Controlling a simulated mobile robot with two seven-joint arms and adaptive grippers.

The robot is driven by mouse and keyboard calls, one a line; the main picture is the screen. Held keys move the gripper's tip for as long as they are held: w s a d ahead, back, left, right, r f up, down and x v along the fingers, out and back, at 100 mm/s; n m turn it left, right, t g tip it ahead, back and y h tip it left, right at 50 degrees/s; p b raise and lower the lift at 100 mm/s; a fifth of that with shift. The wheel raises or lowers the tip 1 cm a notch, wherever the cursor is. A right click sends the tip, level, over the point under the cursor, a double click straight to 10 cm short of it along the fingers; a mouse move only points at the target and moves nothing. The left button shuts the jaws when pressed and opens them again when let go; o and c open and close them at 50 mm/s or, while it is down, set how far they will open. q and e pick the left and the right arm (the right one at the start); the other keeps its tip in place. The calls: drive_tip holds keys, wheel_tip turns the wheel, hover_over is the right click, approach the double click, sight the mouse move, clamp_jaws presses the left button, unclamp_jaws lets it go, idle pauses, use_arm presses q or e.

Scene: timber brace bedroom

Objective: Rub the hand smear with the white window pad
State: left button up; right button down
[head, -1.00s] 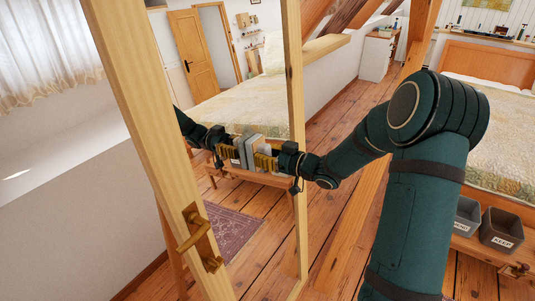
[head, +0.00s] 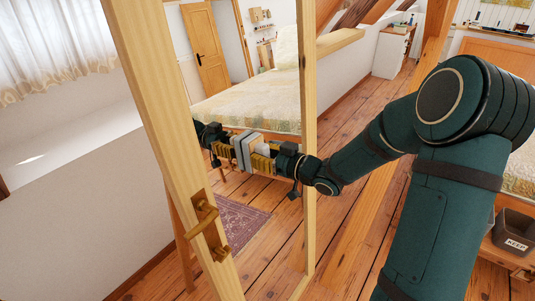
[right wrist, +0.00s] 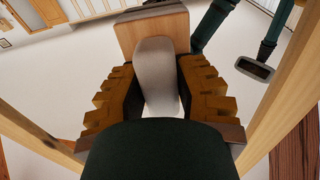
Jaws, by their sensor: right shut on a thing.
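The white window pad (head: 252,147) is a thin pale slab, seen nearly edge-on at the pane inside the wooden frame. My right gripper (head: 264,154) is shut on its handle. In the right wrist view, the pale rounded handle (right wrist: 157,72) sits between the fingers, with a brownish plate (right wrist: 152,30) beyond it. A mirror image of the gripper and pad (head: 222,148) shows in the pane, close against the real pad. I cannot tell whether the pad touches the pane. I cannot make out the hand smear. My left gripper is not in view.
The wooden frame (head: 160,120) has a brass handle (head: 205,226) on its near post; its far post (head: 309,100) stands beside my right wrist. A grey bin labelled KEEP (head: 514,236) is at the lower right.

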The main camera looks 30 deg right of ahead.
sight(266, 147)
drive_tip(key=shift+w+a+r+p, duration=0.1)
drive_tip(key=shift+a+r+p, duration=0.05)
drive_tip(key=shift+r+p, duration=0.6)
drive_tip(key=shift+a+r+p, duration=0.15)
drive_tip(key=shift+r+p, duration=0.3)
drive_tip(key=shift+r, duration=0.45)
drive_tip(key=shift+w+d+f+p, duration=0.1)
drive_tip(key=shift+w+d+p, duration=0.75)
drive_tip(key=shift+d, duration=1.4)
drive_tip(key=shift+w+d+r+p, duration=0.1)
drive_tip(key=shift+w+d+p, duration=0.75)
drive_tip(key=shift+d, duration=1.4)
drive_tip(key=shift+w+d+f+p, duration=0.1)
drive_tip(key=shift+w+d+p, duration=0.75)
drive_tip(key=shift+d, duration=1.4)
drive_tip(key=shift+w+a+r+p, duration=0.1)
drive_tip(key=shift+w+r+p, duration=0.15)
drive_tip(key=shift+r+p, duration=0.45)
drive_tip(key=shift+w+r+p, duration=0.2)
drive_tip(key=shift+r+p, duration=0.15)
drive_tip(key=shift+r, duration=0.55)
drive_tip(key=shift+s+a+f+b, duration=0.1)
drive_tip(key=shift+s+a+b, duration=0.3)
drive_tip(key=shift+a, duration=0.75)
drive_tip(key=shift+s+a+r+b, duration=0.15)
drive_tip(key=shift+s+a, duration=0.4)
drive_tip(key=shift+a, duration=0.55)
drive_tip(key=shift+s+a+f+b, duration=0.15)
drive_tip(key=shift+s+a+b, duration=0.25)
drive_tip(key=shift+a, duration=0.75)
